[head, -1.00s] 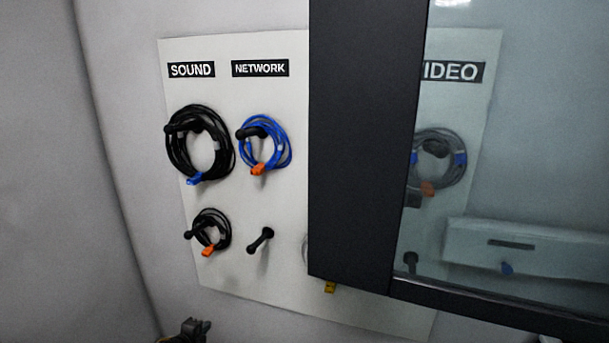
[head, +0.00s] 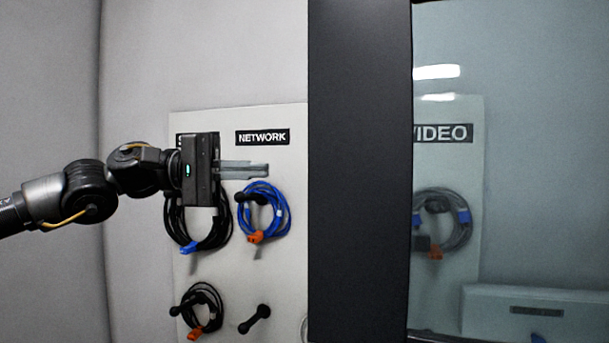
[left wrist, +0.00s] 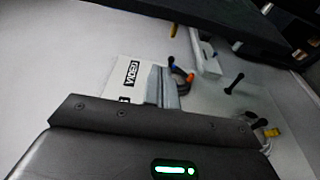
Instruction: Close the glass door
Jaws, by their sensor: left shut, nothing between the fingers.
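The glass door has a wide dark frame edge (head: 360,170) standing upright in the middle of the head view. Its glass pane (head: 540,200) fills the right side, and the VIDEO label shows through it. The dark door frame also runs along the top of the left wrist view (left wrist: 200,22). My left gripper (head: 266,169) is shut and empty, its fingers pointing right toward the door edge, with a gap between. The fingers also show in the left wrist view (left wrist: 163,88). My right gripper is not in view.
A white board (head: 290,250) on the wall behind carries black coils (head: 202,308), a blue cable coil (head: 287,222) and an empty peg (head: 254,319). A grey coil (head: 462,222) hangs behind the glass. Free space lies between my fingers and the door edge.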

